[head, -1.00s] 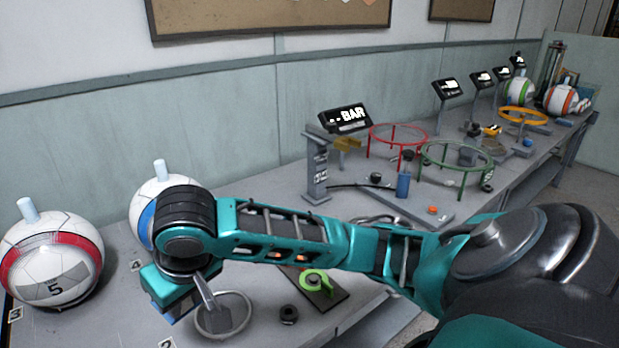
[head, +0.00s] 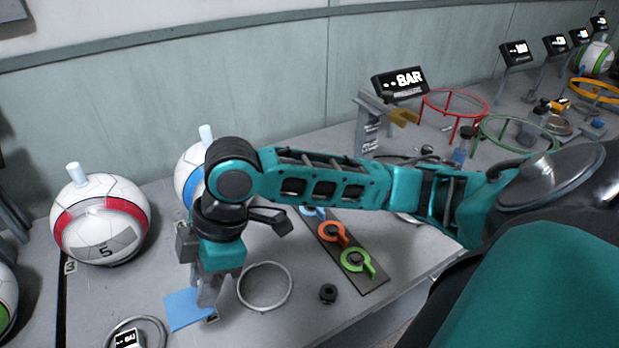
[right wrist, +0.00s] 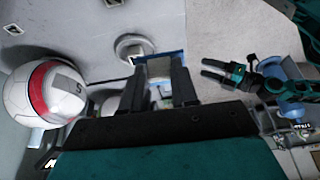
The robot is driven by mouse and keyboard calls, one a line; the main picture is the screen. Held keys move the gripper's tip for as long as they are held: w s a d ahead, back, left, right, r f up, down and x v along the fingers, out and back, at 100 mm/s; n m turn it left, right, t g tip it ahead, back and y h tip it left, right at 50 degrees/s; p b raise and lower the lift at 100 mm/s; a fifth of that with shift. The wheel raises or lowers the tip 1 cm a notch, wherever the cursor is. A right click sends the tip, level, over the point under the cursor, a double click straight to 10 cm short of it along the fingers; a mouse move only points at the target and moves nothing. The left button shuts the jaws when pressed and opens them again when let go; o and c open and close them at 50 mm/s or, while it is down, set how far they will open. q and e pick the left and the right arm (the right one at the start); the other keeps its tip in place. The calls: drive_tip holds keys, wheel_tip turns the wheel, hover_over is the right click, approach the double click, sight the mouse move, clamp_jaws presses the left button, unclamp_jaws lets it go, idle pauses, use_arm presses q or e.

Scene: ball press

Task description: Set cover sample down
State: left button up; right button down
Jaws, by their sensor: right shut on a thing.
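The cover sample, a flat light-blue square (head: 186,309), is at the front left of the bench in the head view. My right gripper (head: 208,298) points down at its right edge and is shut on it. In the right wrist view a blue edge (right wrist: 172,54) shows past the right fingers (right wrist: 163,92). I cannot tell whether the sample touches the bench. My left gripper (right wrist: 212,69) shows only in the right wrist view, with its fingers apart and nothing visible between them.
A silver ring (head: 264,286) lies right of the sample, with a black knob (head: 328,293) beyond it. A dark board (head: 372,282) holds coloured keys. A red-banded ball (head: 100,220) stands at left and a blue-marked ball (head: 186,184) behind my right arm. A round gauge (head: 127,338) is at lower left.

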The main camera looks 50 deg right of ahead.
wheel_tip(320, 180, down, 15)
drive_tip(key=b, duration=0.2)
drive_tip(key=shift+b, duration=0.4)
drive_tip(key=shift+f, duration=0.6)
drive_tip(key=shift+f+b, duration=0.45)
drive_tip(key=shift+f, duration=1.5)
drive_tip(key=shift+f, duration=0.15)
drive_tip(key=c, duration=0.9)
unclamp_jaws()
drive_tip(key=shift+o, duration=0.2)
